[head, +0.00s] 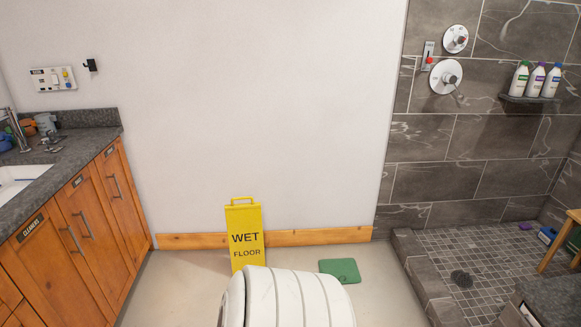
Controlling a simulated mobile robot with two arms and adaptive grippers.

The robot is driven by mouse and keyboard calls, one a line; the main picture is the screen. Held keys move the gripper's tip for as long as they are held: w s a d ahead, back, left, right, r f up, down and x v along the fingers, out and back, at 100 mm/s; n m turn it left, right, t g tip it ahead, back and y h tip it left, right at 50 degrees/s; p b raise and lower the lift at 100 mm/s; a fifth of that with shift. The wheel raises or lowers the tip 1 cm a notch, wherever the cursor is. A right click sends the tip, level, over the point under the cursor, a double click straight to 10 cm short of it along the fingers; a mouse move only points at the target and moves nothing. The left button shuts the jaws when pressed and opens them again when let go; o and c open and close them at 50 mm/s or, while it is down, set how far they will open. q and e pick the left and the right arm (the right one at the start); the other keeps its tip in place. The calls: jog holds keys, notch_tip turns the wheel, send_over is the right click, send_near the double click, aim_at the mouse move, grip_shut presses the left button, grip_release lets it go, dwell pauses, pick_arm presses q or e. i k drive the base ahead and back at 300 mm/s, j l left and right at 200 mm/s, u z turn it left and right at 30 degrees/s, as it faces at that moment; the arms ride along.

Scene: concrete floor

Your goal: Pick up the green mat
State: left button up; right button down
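The green mat (340,271) lies flat on the concrete floor near the wall, right of the yellow wet floor sign. It is small and roughly square with rounded corners. A white ribbed shape in front comes close to its lower left edge; most of the mat shows. Neither of my grippers is in the head view.
The yellow wet floor sign (245,239) stands by the wall, left of the mat. Wooden cabinets (85,222) with a dark counter line the left. A raised shower curb (418,272) bounds the right. I cannot tell what the white ribbed shape at the bottom centre is.

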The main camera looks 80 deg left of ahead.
aim_at(346, 270)
jog(key=u, duration=2.25)
jog(key=i, duration=0.7)
